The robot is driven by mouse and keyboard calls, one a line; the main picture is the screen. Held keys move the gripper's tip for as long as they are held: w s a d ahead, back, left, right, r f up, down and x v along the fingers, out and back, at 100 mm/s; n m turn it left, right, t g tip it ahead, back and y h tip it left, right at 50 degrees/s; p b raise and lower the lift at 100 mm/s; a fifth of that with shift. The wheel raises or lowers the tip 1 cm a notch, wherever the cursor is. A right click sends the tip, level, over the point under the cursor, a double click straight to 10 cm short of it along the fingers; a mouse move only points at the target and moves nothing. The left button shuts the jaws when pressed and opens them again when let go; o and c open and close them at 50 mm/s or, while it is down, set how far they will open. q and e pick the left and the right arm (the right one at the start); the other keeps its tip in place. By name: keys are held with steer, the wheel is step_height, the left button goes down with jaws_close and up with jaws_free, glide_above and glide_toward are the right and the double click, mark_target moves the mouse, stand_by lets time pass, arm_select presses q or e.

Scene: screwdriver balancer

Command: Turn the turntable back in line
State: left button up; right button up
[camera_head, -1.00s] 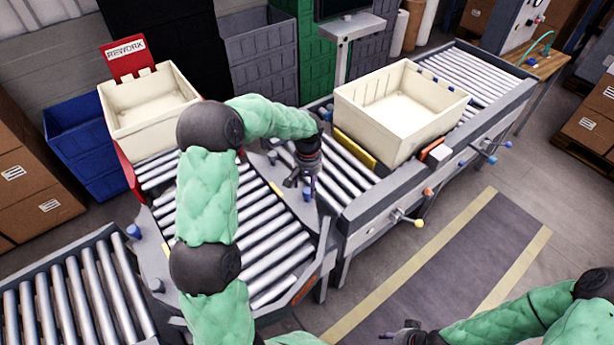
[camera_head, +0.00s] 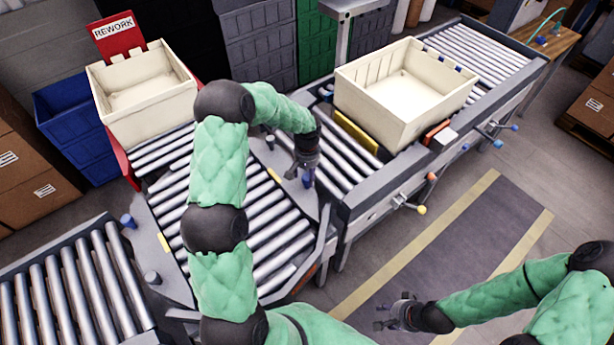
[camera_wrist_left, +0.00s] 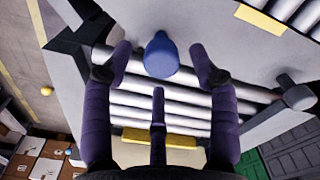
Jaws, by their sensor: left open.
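The turntable (camera_head: 150,240) is a grey plate with steel rollers, standing turned at an angle to the conveyor on its right. A blue peg (camera_head: 307,179) stands on its corner near that conveyor. My left gripper (camera_head: 301,172) is over this corner, at the peg. In the left wrist view the blue peg (camera_wrist_left: 161,56) lies between the spread fingers of my left gripper (camera_wrist_left: 160,75), with visible gaps to both side fingers. My left arm covers part of the turntable. My right gripper (camera_head: 388,312) is empty, fingers spread, above the floor at the lower right.
A cream tote (camera_head: 352,103) sits on the right conveyor (camera_head: 455,125) behind a yellow bar (camera_head: 356,132). Another cream tote (camera_head: 145,120) stands at the red REWORK sign (camera_head: 113,32). A further roller conveyor (camera_head: 75,290) lies lower left.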

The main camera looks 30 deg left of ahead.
arm_select(q)
steer(key=shift+f, duration=0.7)
